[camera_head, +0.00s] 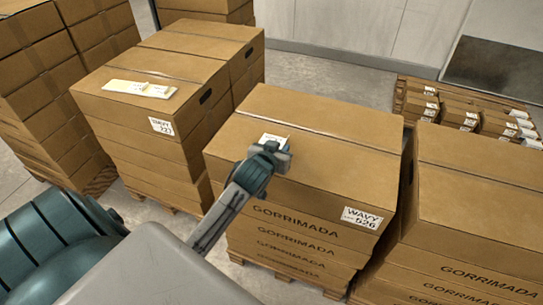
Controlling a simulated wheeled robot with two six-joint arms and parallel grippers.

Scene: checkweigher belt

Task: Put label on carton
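The carton (320,140) marked "WAVY 526" is the top one of a stack in the middle, closed, with a tape seam across its top. My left gripper (277,150) reaches in from the lower left and is over the near left part of this carton's top. A small white label (272,138) shows just beyond the gripper, partly hidden by it. I cannot tell whether the label lies on the carton or is between the fingers. The fingertips are too small and covered to judge. My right gripper is not in view.
More white labels (138,88) lie on the carton (160,70) marked "WAVY 727" at the left. A carton stack (470,200) stands close on the right. Small boxes (460,115) sit on a pallet at the back right. Grey floor (310,75) is open behind the middle stack.

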